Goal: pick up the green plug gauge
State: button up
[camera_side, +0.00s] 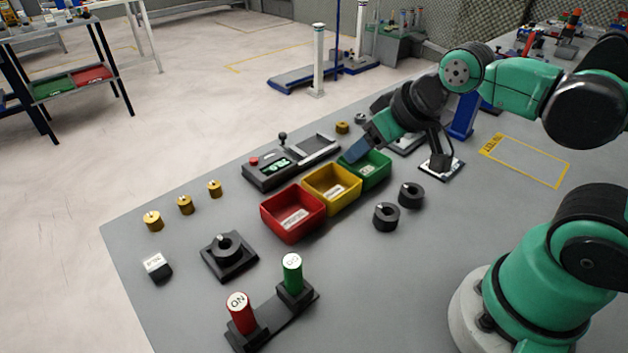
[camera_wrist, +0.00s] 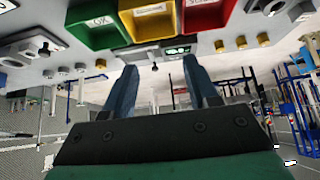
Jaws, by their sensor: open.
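The green plug gauge (camera_side: 292,274) stands upright in a black holder (camera_side: 272,318) near the table's front edge in the side view, with a pale marked top. A red plug gauge (camera_side: 241,313) stands in the same holder to its left. My gripper (camera_side: 356,150) is far from them, up and to the right, by the green bin. In the wrist view, the two blue fingers of my gripper (camera_wrist: 160,66) are spread with nothing between them. I cannot make out the green plug gauge in the wrist view.
Red (camera_side: 292,215), yellow (camera_side: 331,187) and green (camera_side: 375,172) bins stand in a row between my gripper and the gauges. A black knob block (camera_side: 229,255), brass weights (camera_side: 186,205) and black rings (camera_side: 386,216) lie around. Behind the bins is a display unit (camera_side: 280,165).

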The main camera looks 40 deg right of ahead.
jog(key=shift+o, duration=1.2)
